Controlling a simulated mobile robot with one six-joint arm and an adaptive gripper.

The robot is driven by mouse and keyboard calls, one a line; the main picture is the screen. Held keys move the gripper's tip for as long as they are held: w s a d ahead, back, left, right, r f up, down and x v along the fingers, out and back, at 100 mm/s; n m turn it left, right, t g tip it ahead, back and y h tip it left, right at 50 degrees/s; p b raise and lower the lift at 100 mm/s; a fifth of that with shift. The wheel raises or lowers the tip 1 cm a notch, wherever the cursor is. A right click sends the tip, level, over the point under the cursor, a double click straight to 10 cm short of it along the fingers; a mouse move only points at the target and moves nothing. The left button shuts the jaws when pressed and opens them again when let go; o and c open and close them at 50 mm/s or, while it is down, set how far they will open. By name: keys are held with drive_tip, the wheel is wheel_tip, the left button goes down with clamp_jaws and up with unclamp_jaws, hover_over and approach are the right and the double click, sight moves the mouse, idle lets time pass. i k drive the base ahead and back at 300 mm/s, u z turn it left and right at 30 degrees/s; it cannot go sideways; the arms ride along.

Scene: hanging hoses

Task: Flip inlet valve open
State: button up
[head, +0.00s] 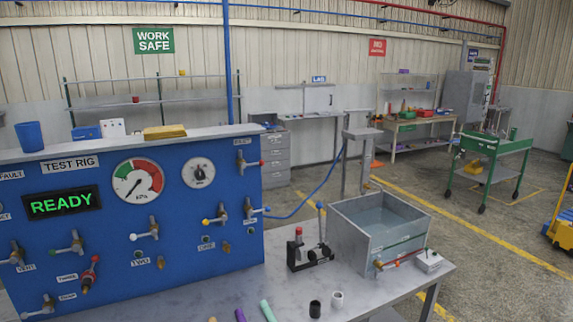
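A blue test rig panel (100,225) fills the left side, with several small valves and mostly blurred labels. I cannot tell which one is the inlet valve. A white-handled valve (146,232) is in the middle. A yellow-handled valve (215,217) and a blue-handled valve (255,209) are at the right. A green-handled valve (70,244) and a red-tipped valve (88,275) are at the left. Another valve (400,259) with a red handle is on the grey tank (383,222). My gripper is not in view.
The rig stands on a grey bench (300,275). A blue hose (315,190) runs from the panel's right side. A green cart (490,150) stands at the right on open floor.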

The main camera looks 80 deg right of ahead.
sight(242, 166)
drive_tip(key=u, duration=0.05)
drive_tip(key=k, duration=1.35)
drive_tip(key=z, duration=1.9)
drive_tip(key=i, duration=0.95)
drive_tip(key=z, duration=0.15)
